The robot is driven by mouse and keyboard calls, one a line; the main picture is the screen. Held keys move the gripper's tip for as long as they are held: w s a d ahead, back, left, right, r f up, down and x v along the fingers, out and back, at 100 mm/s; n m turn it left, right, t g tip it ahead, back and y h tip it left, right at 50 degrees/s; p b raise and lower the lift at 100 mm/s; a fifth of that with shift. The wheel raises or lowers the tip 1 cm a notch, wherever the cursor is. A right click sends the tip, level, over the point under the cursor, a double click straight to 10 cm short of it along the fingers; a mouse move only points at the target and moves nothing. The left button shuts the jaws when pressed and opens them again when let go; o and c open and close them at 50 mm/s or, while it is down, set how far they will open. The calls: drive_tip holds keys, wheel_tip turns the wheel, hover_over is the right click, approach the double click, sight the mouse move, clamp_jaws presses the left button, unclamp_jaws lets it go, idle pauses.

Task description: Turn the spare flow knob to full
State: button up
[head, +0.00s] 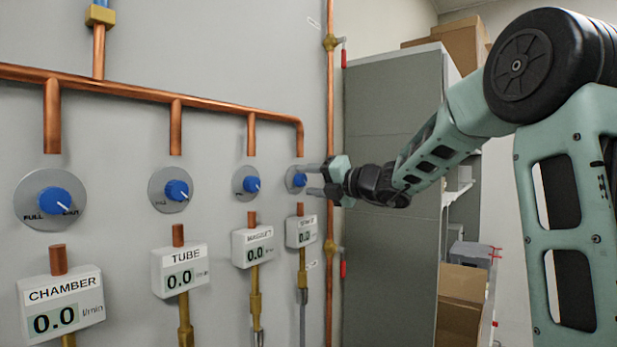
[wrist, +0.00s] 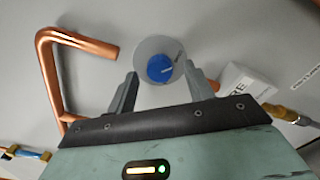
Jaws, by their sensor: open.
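The spare flow knob (head: 299,180) is the blue knob on a round grey plate at the far right of the row, above the box with the rightmost readout (head: 301,232), whose small label is hard to read. In the wrist view the blue knob (wrist: 160,68) sits between and slightly beyond my fingertips, with a white pointer mark on it. My gripper (head: 315,178) is open, with its fingers pointing at the wall around the knob. I see no clear contact; the gap to the knob is hard to judge.
Other blue knobs stand left: chamber (head: 55,200), tube (head: 177,190) and a third (head: 251,184). A copper pipe (head: 150,92) runs above them, and a vertical pipe (head: 330,120) with red-handled valves stands right of the spare knob. A grey cabinet (head: 392,200) stands behind my gripper.

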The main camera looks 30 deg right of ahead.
drive_tip(key=shift+w+a, duration=0.2)
drive_tip(key=shift+w, duration=0.25)
drive_tip(key=c, duration=1)
drive_tip(key=shift+f+b, duration=0.1)
drive_tip(key=shift+b, duration=0.2)
